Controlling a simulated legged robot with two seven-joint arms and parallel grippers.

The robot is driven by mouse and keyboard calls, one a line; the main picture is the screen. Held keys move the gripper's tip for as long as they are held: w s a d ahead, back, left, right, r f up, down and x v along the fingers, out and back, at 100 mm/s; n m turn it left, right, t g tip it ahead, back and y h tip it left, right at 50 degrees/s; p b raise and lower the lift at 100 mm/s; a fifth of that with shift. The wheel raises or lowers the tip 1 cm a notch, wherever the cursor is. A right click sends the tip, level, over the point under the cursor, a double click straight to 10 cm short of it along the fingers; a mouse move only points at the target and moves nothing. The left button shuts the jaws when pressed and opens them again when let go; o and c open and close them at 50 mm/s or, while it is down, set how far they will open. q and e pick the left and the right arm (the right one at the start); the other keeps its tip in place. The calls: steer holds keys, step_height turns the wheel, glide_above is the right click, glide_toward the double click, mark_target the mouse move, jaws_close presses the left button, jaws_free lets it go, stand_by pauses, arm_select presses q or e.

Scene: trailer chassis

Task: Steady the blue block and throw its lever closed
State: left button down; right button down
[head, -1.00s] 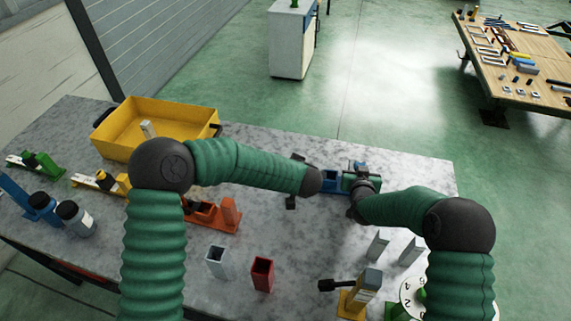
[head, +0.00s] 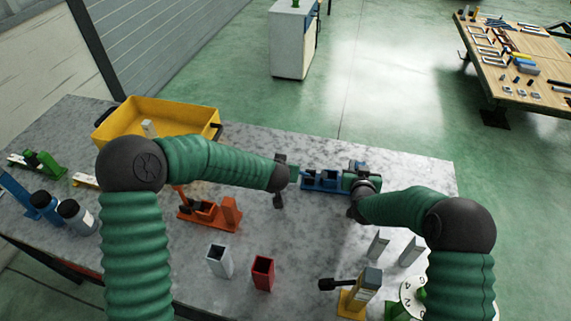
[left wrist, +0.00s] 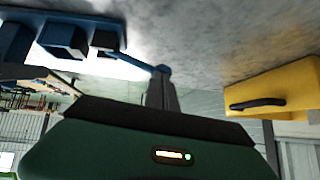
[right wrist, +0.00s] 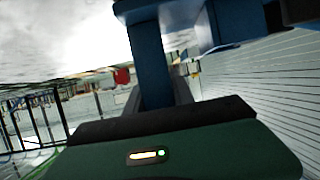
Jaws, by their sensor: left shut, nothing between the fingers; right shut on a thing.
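The blue block (head: 326,182) lies on the grey table's far right part, with dark recesses along it. My right gripper (head: 346,182) is at its right end, shut on an upright blue part of it, which fills the space before the fingers in the right wrist view (right wrist: 149,55). My left gripper (head: 297,175) is at the block's left end, shut and empty. In the left wrist view, the blue lever (left wrist: 138,60) reaches from the block to a round knob close to the left fingertips (left wrist: 162,82). I cannot tell whether they touch.
An orange lever block (head: 212,212), a grey open box (head: 219,262) and a red one (head: 262,274) stand in front. A yellow bin (head: 165,112) is at the back left. A yellow-based block (head: 355,300) is front right.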

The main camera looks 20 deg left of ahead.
arm_select(q)
steer(key=d+v, duration=0.1)
steer(key=v, duration=1.3)
steer(key=shift+d+r, duration=0.15)
steer(key=shift+r, duration=0.2)
steer(key=shift+w, duration=0.1)
arm_select(e)
steer(key=c, duration=0.8)
jaws_free()
steer(key=shift+o, duration=0.2)
